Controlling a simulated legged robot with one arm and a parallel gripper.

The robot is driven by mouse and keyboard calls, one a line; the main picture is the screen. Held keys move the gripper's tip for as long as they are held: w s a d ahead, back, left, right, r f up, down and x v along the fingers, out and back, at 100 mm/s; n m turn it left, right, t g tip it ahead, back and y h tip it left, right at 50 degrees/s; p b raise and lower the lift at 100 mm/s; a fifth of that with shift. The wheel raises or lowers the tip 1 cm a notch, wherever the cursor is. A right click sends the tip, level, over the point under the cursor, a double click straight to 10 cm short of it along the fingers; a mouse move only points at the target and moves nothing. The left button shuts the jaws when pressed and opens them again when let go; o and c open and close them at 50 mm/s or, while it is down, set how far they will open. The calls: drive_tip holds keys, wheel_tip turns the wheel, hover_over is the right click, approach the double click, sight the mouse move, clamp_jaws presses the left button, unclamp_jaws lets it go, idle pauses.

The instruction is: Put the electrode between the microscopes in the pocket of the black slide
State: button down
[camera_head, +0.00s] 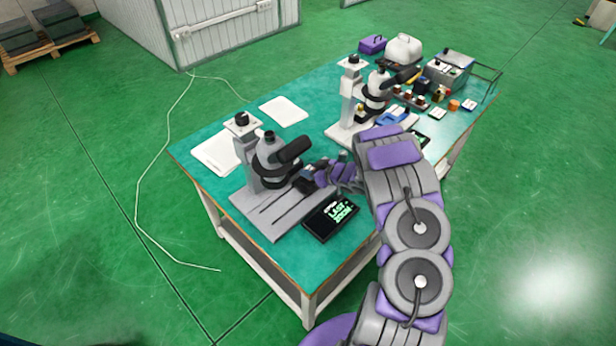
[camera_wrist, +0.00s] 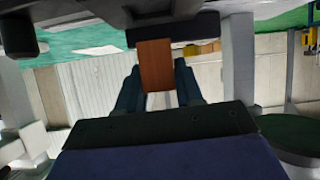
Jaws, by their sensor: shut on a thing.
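My gripper (camera_head: 308,173) reaches in from the right, close to the near grey microscope (camera_head: 270,158). In the wrist view my gripper (camera_wrist: 158,82) is shut on a copper-brown block, the electrode (camera_wrist: 156,62), whose sides lie between the two dark fingers. A dark bar (camera_wrist: 173,28) crosses the electrode's far end; I cannot tell whether it touches or is the black slide. The far white microscope (camera_head: 354,100) stands behind my arm. In the head view the electrode and slide pocket cannot be made out.
A black display box (camera_head: 331,217) lies at the teal table's (camera_head: 290,253) near edge. White sheets (camera_head: 284,111) lie along the left side. Small jars, a grey box (camera_head: 448,70) and a white case (camera_head: 403,50) crowd the far end. A microscope post (camera_wrist: 239,60) stands right of the electrode.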

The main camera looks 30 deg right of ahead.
drive_tip(key=shift+w, duration=0.35)
drive_tip(key=f, duration=0.2)
drive_tip(key=f+b, duration=0.1)
drive_tip(key=shift+d, duration=0.25)
drive_tip(key=shift+a+f, duration=0.2)
drive_tip(key=shift+f, duration=0.1)
drive_tip(key=shift+a+r, duration=0.1)
drive_tip(key=shift+a, duration=0.35)
